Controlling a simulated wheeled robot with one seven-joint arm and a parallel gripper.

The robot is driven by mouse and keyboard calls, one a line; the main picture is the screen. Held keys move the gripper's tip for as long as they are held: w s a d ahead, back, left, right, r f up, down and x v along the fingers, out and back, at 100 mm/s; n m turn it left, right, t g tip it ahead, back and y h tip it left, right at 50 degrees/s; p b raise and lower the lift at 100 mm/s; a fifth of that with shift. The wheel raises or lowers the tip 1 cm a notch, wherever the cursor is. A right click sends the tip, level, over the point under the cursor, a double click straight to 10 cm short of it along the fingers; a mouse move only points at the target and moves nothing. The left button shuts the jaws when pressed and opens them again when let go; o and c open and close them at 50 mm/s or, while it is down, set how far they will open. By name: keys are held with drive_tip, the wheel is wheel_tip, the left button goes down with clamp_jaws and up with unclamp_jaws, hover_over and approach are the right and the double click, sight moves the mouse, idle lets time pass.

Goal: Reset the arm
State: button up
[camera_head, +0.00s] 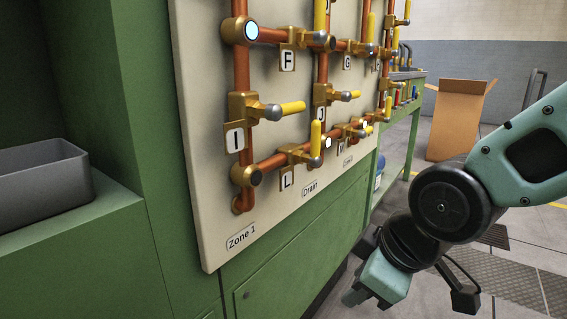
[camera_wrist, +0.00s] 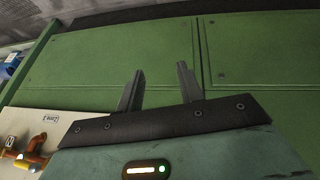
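My arm comes in from the right in the head view and bends down at a dark joint. My gripper (camera_head: 354,297) hangs low in front of the green cabinet (camera_head: 290,262), to the right of the valve panel (camera_head: 205,180). In the wrist view my gripper (camera_wrist: 160,80) has its two dark fingers apart with nothing between them. The green cabinet doors (camera_wrist: 110,50) lie beyond the fingers. In the head view the fingertips are small and partly hidden behind the gripper's teal body.
The panel carries copper pipes and several yellow-handled valves, such as the one by label I (camera_head: 292,108). A grey bin (camera_head: 45,185) sits on a green ledge at left. An open cardboard box (camera_head: 456,125) stands on the floor behind my arm. Some floor shows around my gripper.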

drive_tip(key=s+d+m+g+h+p, duration=0.2)
drive_tip(key=s+d+m+g+p, duration=0.15)
drive_tip(key=s, duration=0.95)
wheel_tip(320, 180, up, 37)
drive_tip(key=p, duration=3.5)
drive_tip(key=shift+a+f+g+p, duration=0.15)
drive_tip(key=shift+a+g+p, duration=0.2)
drive_tip(key=shift+g, duration=0.1)
drive_tip(key=shift+m, duration=0.25)
